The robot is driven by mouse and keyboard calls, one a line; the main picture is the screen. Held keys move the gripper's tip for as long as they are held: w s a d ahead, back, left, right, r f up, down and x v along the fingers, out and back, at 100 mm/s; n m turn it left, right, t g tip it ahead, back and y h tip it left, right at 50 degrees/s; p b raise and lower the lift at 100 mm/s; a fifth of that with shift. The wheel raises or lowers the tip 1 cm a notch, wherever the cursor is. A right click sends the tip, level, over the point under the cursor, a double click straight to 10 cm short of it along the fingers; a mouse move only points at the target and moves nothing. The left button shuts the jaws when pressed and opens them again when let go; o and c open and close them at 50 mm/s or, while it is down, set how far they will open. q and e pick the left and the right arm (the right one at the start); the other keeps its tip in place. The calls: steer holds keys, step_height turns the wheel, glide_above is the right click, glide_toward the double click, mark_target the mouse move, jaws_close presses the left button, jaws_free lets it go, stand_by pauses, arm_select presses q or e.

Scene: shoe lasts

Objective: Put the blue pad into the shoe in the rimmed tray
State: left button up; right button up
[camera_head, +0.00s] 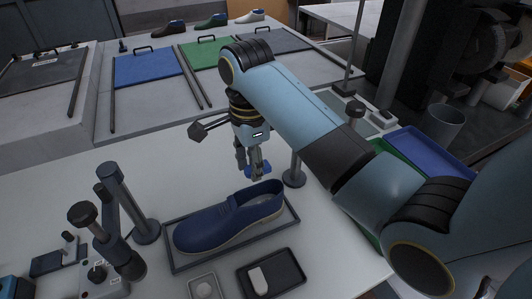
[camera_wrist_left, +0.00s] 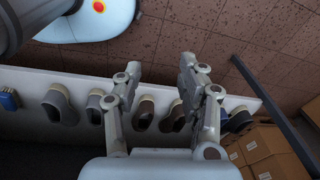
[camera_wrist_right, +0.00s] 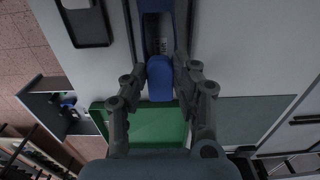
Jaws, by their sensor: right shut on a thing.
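My right gripper (camera_head: 255,166) is shut on the blue pad (camera_head: 262,171) and holds it above the heel end of the dark blue shoe. In the right wrist view the pad (camera_wrist_right: 160,82) sits between the two fingers (camera_wrist_right: 161,76). The shoe (camera_head: 222,222) lies in the dark rimmed tray (camera_head: 291,216), toe to the left, its opening at the right. The shoe's opening (camera_wrist_right: 158,22) shows just beyond the pad in the right wrist view. My left gripper (camera_wrist_left: 161,75) shows only in its own wrist view, open and empty, its fingers wide apart.
A small black tray (camera_head: 246,284) with a pale piece stands in front of the shoe tray. Dark posts (camera_head: 294,173) (camera_head: 142,225) stand behind and left of the tray. Several shoes (camera_wrist_left: 145,112) line a shelf below my left gripper. A green tray (camera_wrist_right: 150,128) lies at the right.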

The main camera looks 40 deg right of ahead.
steer(key=shift+s+f, duration=0.1)
steer(key=shift+f, duration=0.45)
step_height(320, 180, down, 5)
steer(key=shift+d, duration=0.1)
arm_select(q)
steer(key=shift+d, duration=0.1)
arm_select(e)
steer(key=shift+f, duration=0.1)
arm_select(q)
steer(key=shift+w, duration=0.15)
arm_select(e)
steer(key=o, duration=0.8)
